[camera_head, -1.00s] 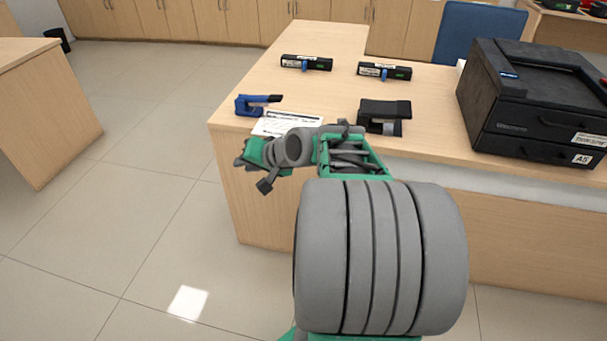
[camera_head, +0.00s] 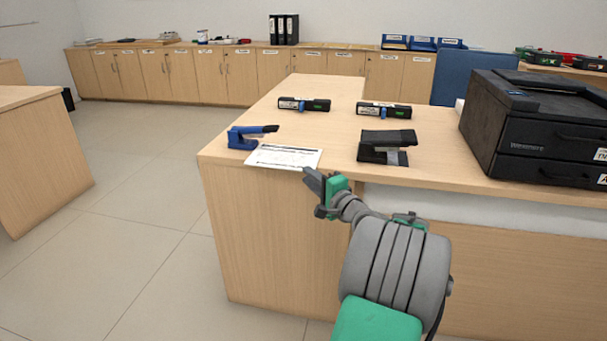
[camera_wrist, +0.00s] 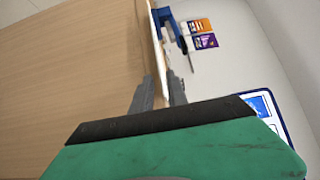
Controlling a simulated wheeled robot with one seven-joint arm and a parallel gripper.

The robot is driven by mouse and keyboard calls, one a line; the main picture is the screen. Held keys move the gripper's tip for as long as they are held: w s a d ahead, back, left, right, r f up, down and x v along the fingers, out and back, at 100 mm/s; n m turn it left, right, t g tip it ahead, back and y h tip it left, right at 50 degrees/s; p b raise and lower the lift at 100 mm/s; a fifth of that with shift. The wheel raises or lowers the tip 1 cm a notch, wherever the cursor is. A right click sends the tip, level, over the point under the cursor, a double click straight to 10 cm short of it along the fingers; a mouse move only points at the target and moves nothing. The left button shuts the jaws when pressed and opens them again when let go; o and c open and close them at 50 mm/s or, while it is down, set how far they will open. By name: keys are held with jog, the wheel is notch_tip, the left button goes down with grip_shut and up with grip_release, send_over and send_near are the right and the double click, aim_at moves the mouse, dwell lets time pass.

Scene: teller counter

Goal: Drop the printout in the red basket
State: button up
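The printout (camera_head: 284,157) is a white printed sheet lying at the front left corner of the wooden counter (camera_head: 335,88). Its front edge reaches the counter's front edge. My gripper (camera_head: 309,176) is at the sheet's front right corner in the head view. In the wrist view, the sheet shows edge-on as a thin white strip (camera_wrist: 159,55). My gripper's two fingers (camera_wrist: 161,92) stand apart on either side of it, with a narrow gap. I cannot tell whether they touch it. No red basket can be made out; a small red object (camera_head: 568,58) shows at the back right.
Two dark labelled devices (camera_head: 304,104) (camera_head: 384,110) lie farther back. A black printer (camera_head: 535,127) fills the right side. The floor (camera_head: 140,230) at left is clear.

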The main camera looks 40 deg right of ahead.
jog(key=w, duration=0.2)
jog(key=shift+w+d+p, duration=0.15)
jog(key=shift+w+p, duration=0.15)
jog(key=shift+w, duration=0.05)
grip_shut()
dwell(0.8)
jog(key=s+a+r+p, duration=0.1)
jog(key=s+r+p, duration=0.4)
jog(key=s, duration=0.9)
notch_tip(320, 180, up, 2)
jog(key=shift+a+r+p, duration=0.2)
jog(key=shift+a+p, duration=0.1)
jog(key=shift+a, duration=0.1)
